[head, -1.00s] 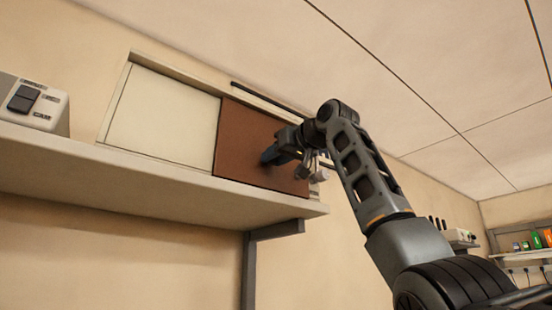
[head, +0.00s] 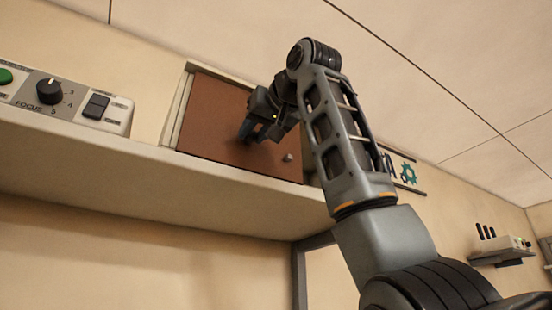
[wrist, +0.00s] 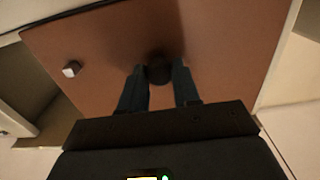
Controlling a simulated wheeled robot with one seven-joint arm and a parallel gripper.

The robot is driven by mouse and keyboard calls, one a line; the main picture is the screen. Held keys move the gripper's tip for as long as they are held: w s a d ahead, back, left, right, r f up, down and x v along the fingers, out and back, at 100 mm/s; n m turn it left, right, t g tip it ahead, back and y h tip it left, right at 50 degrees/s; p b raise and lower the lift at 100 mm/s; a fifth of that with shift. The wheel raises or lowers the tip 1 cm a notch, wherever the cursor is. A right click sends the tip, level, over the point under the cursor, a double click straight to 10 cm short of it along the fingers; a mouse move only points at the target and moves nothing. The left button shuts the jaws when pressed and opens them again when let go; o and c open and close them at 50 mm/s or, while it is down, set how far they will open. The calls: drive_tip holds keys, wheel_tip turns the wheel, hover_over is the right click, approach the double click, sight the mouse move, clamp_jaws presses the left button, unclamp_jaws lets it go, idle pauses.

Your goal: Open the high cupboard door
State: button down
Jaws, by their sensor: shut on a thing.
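The cupboard door (head: 215,120) is a flat brown panel high on the wall, in a pale frame above a shelf. In the head view it stands at the frame's left end, with no pale panel beside it. My gripper (head: 247,132) is at the door's face. In the wrist view my gripper (wrist: 160,85) has its two fingers on either side of a dark round knob (wrist: 159,68) on the brown door (wrist: 225,45). A small pale knob (head: 288,157) is on the door, right of the fingers. My arm hides the area right of the door in the head view.
A long pale shelf (head: 150,170) runs below the cupboard. A control box (head: 60,95) with a dial and switch stands on it at left. A sign (head: 403,172) hangs at right. The wrist view shows a shadowed recess (wrist: 35,95) beside the door.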

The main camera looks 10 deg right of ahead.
drive_tip(key=shift+s+a, duration=0.2)
drive_tip(key=shift+a, duration=0.45)
drive_tip(key=shift+s+a, duration=0.25)
drive_tip(key=shift+a, duration=0.4)
drive_tip(key=shift+s+a, duration=0.2)
drive_tip(key=shift+a, duration=0.45)
drive_tip(key=shift+r, duration=0.1)
drive_tip(key=c, duration=0.8)
unclamp_jaws()
drive_tip(key=shift+c, duration=0.2)
drive_tip(key=shift+d, duration=0.1)
drive_tip(key=b, duration=0.3)
approach(230, 135)
drive_tip(key=shift+v, duration=1)
drive_tip(key=shift+d, duration=0.1)
